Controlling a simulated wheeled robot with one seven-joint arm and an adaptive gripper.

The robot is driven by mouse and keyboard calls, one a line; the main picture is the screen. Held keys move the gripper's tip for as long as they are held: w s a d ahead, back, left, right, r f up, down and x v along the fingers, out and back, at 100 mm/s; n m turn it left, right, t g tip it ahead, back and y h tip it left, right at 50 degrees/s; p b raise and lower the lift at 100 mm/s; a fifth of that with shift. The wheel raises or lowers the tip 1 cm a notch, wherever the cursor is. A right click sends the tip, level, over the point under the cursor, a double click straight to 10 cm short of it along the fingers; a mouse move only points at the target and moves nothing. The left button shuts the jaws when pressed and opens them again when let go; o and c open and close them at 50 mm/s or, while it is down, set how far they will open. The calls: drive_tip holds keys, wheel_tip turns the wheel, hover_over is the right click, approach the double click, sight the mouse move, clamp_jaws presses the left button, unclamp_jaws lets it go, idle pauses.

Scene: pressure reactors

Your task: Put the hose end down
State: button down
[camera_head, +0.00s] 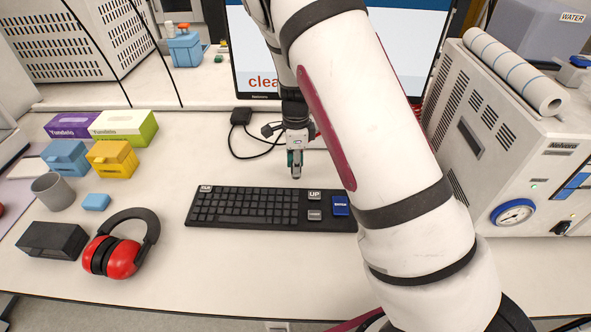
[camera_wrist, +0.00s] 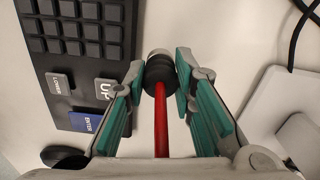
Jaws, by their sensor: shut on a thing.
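My gripper (camera_head: 296,168) hangs over the white worktop (camera_head: 200,150), just behind the right part of the keyboard in the head view. In the wrist view my gripper (camera_wrist: 160,78) has its teal pads on both sides of the hose end (camera_wrist: 159,72), a black ribbed collar with a pale metal tip. The red hose (camera_wrist: 161,125) runs from the collar back between the fingers. The tip points away from the wrist. I cannot tell how far it is above the worktop. In the head view the hose end is too small to make out.
The black keyboard (camera_head: 245,207) lies in front of my gripper. A monitor (camera_head: 420,62) and black cable stand behind it. Red earmuffs (camera_head: 123,257), a grey mug (camera_head: 52,191) and boxes are at left. Bare worktop lies left of my gripper.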

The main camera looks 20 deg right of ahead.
drive_tip(key=s, duration=0.5)
drive_tip(key=s+r, duration=0.1)
drive_tip(key=s, duration=0.4)
drive_tip(key=s+r, duration=0.1)
drive_tip(key=s, duration=0.5)
drive_tip(key=shift+a+r, duration=0.15)
drive_tip(key=shift+a, duration=0.15)
